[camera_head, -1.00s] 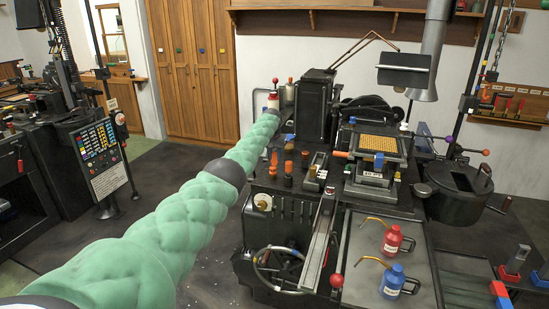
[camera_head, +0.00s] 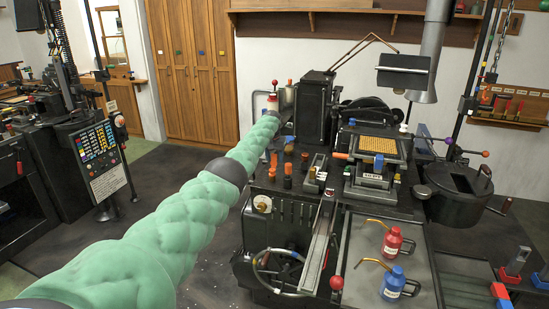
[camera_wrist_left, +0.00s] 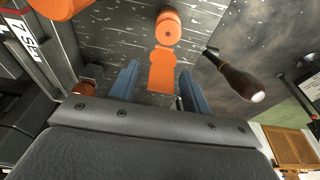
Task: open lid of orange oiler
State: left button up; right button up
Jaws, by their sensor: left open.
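An orange piece (camera_wrist_left: 162,72), seemingly the orange oiler or part of it, shows between the two blue fingers of my left gripper (camera_wrist_left: 159,72) in the left wrist view. The fingers are open, and I cannot tell whether they touch it. An orange cylinder with a round end (camera_wrist_left: 168,27) lies just beyond it. In the head view, my green left arm reaches to the machine's back left, and its gripper (camera_head: 284,121) is small there. Small orange pieces (camera_head: 274,159) stand on the machine top near it. I cannot tell which is the oiler. My right gripper is out of view.
A dark wooden-handled tool (camera_wrist_left: 234,78) lies right of the fingers. In the head view, a red oiler (camera_head: 392,241) and a blue oiler (camera_head: 393,284) stand on the grey tray at the front. A tall black block (camera_head: 314,108) stands near my left gripper.

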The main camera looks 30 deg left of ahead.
pick_arm(q)
jog(key=shift+r, duration=0.15)
jog(key=shift+r, duration=0.15)
jog(key=shift+s+r, duration=0.25)
jog(key=shift+r, duration=0.45)
jog(key=shift+b+v, duration=0.95)
jog(key=shift+v, duration=1.85)
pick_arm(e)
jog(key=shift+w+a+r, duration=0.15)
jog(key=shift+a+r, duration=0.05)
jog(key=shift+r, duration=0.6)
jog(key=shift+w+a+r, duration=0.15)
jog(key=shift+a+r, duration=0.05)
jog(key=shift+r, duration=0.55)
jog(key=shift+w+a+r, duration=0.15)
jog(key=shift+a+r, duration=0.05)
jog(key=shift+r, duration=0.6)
